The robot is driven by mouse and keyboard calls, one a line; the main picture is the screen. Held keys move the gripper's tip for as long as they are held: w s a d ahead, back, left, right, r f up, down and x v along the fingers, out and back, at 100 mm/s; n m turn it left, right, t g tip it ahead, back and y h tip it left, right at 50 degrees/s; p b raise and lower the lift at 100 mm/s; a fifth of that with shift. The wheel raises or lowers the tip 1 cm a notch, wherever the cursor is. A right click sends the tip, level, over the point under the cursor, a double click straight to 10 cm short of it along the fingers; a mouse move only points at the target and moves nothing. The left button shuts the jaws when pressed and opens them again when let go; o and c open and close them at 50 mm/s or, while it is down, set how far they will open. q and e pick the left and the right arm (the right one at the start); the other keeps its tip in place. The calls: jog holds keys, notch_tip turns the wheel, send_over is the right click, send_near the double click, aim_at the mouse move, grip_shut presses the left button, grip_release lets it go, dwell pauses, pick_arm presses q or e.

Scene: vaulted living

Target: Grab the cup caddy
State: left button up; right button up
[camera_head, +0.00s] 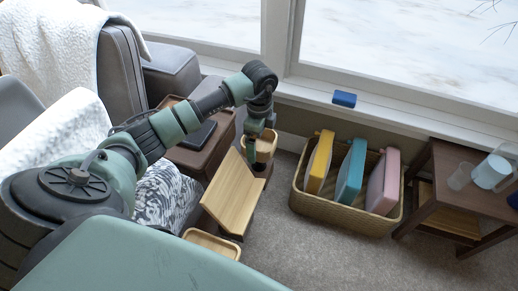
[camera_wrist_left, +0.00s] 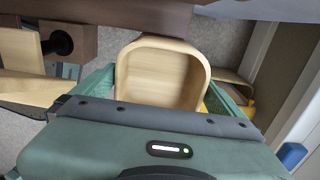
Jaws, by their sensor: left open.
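The cup caddy seems to be a light wooden open box with rounded corners (camera_head: 266,148), at the upper end of a slanted wooden board (camera_head: 232,192). In the left wrist view the box (camera_wrist_left: 155,78) looks empty and fills the space between my fingers. My left gripper (camera_head: 259,132) points down at the box from above, its green fingers (camera_wrist_left: 165,95) open on either side of it. I cannot tell whether the fingers touch its walls. My arm hides part of the box in the head view. My right gripper is out of view.
A wicker basket (camera_head: 338,208) with yellow, teal and pink items stands to the right. A brown side table (camera_head: 470,190) holds a pitcher (camera_head: 491,172) and a glass. A blue block (camera_head: 344,99) lies on the windowsill. A wooden tray (camera_head: 212,246) is lower down. Carpet is clear in front.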

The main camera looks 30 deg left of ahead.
pick_arm(q)
jog(key=shift+f, duration=0.25)
dwell(0.6)
jog(key=c, duration=1.5)
